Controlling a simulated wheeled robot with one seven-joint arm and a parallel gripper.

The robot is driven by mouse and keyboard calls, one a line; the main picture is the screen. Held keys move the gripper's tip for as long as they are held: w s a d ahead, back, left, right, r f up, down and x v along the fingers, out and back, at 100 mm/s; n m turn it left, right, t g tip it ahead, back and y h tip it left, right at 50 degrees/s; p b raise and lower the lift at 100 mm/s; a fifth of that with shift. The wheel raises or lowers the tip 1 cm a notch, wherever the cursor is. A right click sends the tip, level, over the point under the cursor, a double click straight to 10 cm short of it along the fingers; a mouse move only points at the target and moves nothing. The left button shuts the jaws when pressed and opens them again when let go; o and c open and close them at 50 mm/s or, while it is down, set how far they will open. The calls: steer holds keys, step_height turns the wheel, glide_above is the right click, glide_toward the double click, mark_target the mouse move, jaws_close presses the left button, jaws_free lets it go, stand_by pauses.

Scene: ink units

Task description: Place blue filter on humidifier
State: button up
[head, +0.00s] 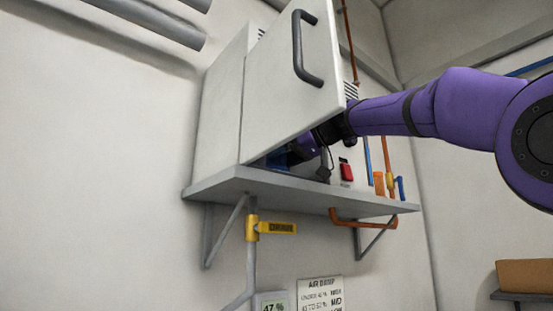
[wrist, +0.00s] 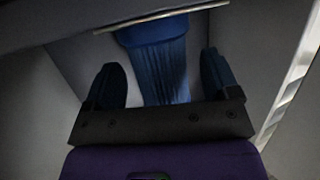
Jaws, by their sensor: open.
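The humidifier (head: 218,120) is a pale cabinet on a wall shelf, with its door (head: 292,85) swung open. My gripper (wrist: 161,62) is inside it, below and behind the door. In the wrist view, the blue filter (wrist: 166,72), with a ribbed face, shows between the two dark fingers, in line with the gap. The fingers are apart, with a gap on each side of the filter. I cannot tell how deep the filter lies between them. In the head view the door hides most of the opening, and a small dark blue patch shows under the door's lower edge.
The grey shelf (head: 290,190) has its front edge just below my wrist. A red switch (head: 346,171) and orange and blue pipes lie right of the opening. A yellow-handled valve (head: 275,228) is below the shelf. The open door hangs over my wrist.

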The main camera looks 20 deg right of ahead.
steer(key=v, duration=1)
steer(key=shift+s, duration=0.1)
steer(key=s+f+m+g+h, duration=0.2)
steer(key=s+f, duration=0.4)
steer(key=f, duration=1)
steer(key=s+f+m+g+h, duration=0.2)
steer(key=s+f, duration=0.5)
steer(key=f, duration=0.9)
steer(key=s+f+m+g+h, duration=0.2)
steer(key=s+f+m+h, duration=0.2)
steer(key=f, duration=1.2)
steer(key=s+h, duration=0.1)
steer(key=s, duration=0.2)
steer(key=shift+s+a+f, duration=0.2)
steer(key=shift+s+f, duration=0.05)
steer(key=shift+f, duration=0.05)
steer(key=shift+s, duration=0.1)
